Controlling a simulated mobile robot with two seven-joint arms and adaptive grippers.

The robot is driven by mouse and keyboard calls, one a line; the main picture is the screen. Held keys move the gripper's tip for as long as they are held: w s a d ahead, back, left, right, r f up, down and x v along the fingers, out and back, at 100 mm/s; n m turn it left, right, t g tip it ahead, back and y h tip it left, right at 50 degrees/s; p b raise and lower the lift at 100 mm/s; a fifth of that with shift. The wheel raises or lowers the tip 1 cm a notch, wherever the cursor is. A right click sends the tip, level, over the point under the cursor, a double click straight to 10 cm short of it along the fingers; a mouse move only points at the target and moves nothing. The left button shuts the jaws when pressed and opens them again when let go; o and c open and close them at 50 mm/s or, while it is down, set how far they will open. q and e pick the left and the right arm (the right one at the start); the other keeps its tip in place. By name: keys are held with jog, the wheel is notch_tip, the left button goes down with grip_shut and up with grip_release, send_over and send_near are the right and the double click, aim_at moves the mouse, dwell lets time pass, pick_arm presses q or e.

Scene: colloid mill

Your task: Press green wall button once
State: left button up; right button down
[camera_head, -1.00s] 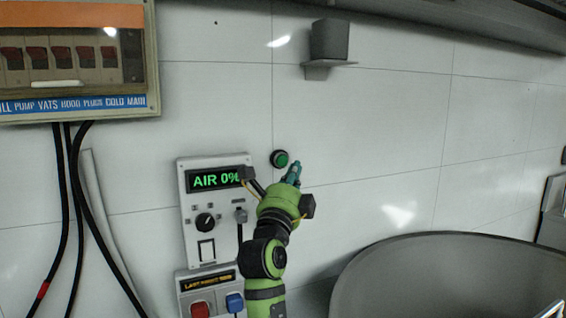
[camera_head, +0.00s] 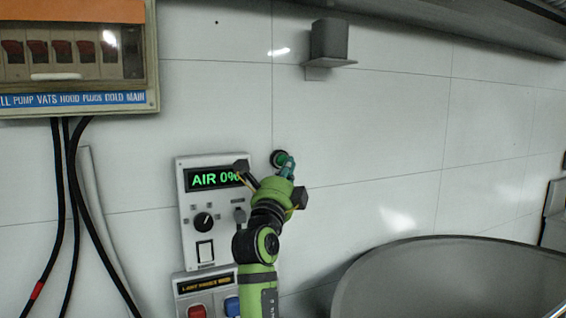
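The green wall button (camera_head: 277,157), round with a dark ring, is on the white tiled wall right of the AIR panel. My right gripper (camera_head: 288,163) reaches up from below. Its teal fingers are close together with nothing seen between them. The fingertips overlap the lower right part of the button and hide some of it. They look at or very near its face; I cannot tell whether they touch it or whether it is pushed in. My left gripper is not in view.
A grey panel (camera_head: 188,226) reading AIR 0% has a knob and switch. A breaker box (camera_head: 151,101) with black cables is at left. A grey bracket (camera_head: 330,62) is above, a large grey vessel (camera_head: 450,285) at lower right.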

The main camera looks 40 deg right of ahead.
dwell(0.8)
jog(key=shift+w+d+b, duration=0.1)
jog(key=shift+w+b, duration=0.35)
jog(key=shift+b, duration=0.5)
jog(key=shift+w+d+b, duration=0.15)
jog(key=shift+w+b, duration=0.25)
jog(key=shift+b, duration=0.25)
dwell(0.4)
jog(key=shift+s, duration=0.1)
jog(key=shift+s+a, duration=0.25)
jog(key=shift+s, duration=0.45)
jog(key=shift+s, duration=0.1)
